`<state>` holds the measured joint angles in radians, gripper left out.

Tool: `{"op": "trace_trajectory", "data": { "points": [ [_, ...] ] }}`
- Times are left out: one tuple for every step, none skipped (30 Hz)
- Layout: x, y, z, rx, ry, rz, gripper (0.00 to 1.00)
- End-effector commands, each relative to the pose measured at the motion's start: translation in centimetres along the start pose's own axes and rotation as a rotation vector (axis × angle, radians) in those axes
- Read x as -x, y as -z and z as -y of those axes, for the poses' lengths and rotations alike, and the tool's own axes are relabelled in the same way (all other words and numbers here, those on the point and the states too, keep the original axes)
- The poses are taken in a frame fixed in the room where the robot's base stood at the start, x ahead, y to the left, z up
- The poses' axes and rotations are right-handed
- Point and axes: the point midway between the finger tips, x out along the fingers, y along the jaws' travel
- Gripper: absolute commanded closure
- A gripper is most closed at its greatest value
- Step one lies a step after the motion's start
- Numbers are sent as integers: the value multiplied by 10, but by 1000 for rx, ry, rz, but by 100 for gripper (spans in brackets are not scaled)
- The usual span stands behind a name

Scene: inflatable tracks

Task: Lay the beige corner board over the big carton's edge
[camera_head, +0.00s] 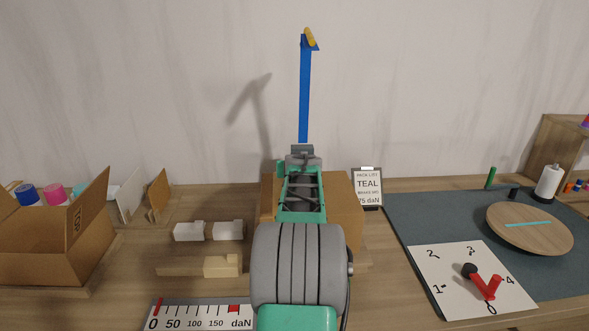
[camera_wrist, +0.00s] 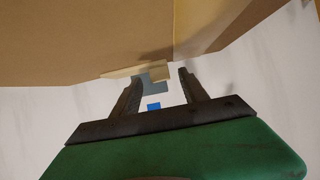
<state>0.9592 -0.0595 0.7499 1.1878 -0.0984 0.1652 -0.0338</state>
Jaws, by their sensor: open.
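In the wrist view my gripper (camera_wrist: 160,82) is open, its two dark fingers spread apart. A beige angled piece, seemingly the corner board (camera_wrist: 122,72), shows at the carton's edge just past the fingertips. I cannot tell whether it touches the carton or is seated on its edge. The big carton (camera_wrist: 75,40) fills the top of the wrist view. In the head view the carton (camera_head: 355,215) stands mid-table, mostly hidden behind my arm, which also hides my fingers. A cream angled block (camera_head: 222,266) lies on the table left of the carton.
Two white blocks (camera_head: 190,231) lie left of the carton. An open carton (camera_head: 45,250) stands far left. A tall blue strip (camera_head: 305,90) with a yellow end rises behind my arm.

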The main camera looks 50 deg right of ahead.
Motion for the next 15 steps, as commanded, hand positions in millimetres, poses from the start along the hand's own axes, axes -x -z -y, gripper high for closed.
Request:
{"op": "trace_trajectory", "data": {
  "points": [
    [0,0,0,0,0,0,48],
    [0,0,0,0,0,0,48],
    [0,0,0,0,0,0,48],
    [0,0,0,0,0,0,48],
    [0,0,0,0,0,0,48],
    [0,0,0,0,0,0,48],
    [2,0,0,0,0,0,48],
    [4,0,0,0,0,-1,48],
    [8,1,0,0,0,-2,48],
    [12,0,0,0,0,-2,48],
    [17,1,0,0,-1,-4,48],
    [24,0,0,0,-1,-4,48],
    [31,0,0,0,-1,-5,48],
    [38,0,0,0,-1,-5,48],
    [47,0,0,0,-1,-4,48]
  ]
}}
